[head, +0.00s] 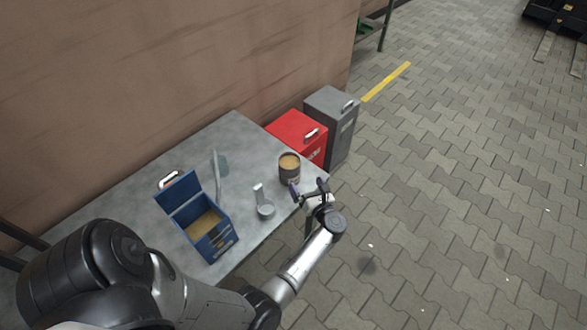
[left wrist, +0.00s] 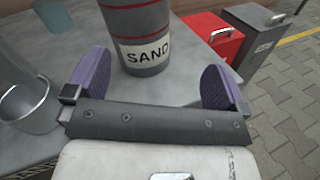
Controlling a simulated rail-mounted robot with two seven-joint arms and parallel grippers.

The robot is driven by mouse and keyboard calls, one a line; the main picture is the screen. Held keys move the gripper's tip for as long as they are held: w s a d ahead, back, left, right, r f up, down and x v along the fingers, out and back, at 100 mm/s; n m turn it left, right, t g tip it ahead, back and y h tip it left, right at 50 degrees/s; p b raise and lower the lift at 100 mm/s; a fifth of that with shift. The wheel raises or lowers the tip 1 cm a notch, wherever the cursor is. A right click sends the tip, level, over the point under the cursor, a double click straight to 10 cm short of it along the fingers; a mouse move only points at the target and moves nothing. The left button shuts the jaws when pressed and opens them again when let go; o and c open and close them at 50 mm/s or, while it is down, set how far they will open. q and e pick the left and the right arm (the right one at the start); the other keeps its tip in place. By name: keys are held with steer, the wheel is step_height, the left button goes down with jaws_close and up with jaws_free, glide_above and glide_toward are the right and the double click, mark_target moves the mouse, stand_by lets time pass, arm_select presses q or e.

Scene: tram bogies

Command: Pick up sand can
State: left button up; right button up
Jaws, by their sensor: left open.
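The sand can (head: 290,168) stands upright near the right end of the grey table in the head view, open at the top with tan sand inside. In the left wrist view the can (left wrist: 140,30) is dark grey with red bands and a white label reading SAND; its top is cut off. My left gripper (head: 309,188) is open at the table's right edge, just in front of the can. Its two purple finger pads (left wrist: 158,80) are spread wide, with the can between and beyond them; I see no contact. My right gripper is not in view.
A red bin (head: 290,127) and a grey bin (head: 325,110) stand beyond the table.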

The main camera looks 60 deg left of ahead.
mark_target(295, 177)
arm_select(q)
steer(key=shift+s+r+n+g, duration=0.1)
steer(key=shift+s+n+g, duration=0.75)
steer(key=shift+n, duration=0.35)
steer(key=shift+s+n+g, duration=0.2)
steer(key=shift+n+g, duration=0.05)
steer(key=shift+n, duration=0.25)
steer(key=shift+w+a+r+n, duration=0.1)
steer(key=shift+w+a+n, duration=0.2)
steer(key=shift+a+n, duration=0.1)
steer(key=shift+s+a+b, duration=0.15)
steer(key=shift+a+b, duration=0.3)
steer(key=shift+a, duration=3)
steer(key=c, duration=0.9)
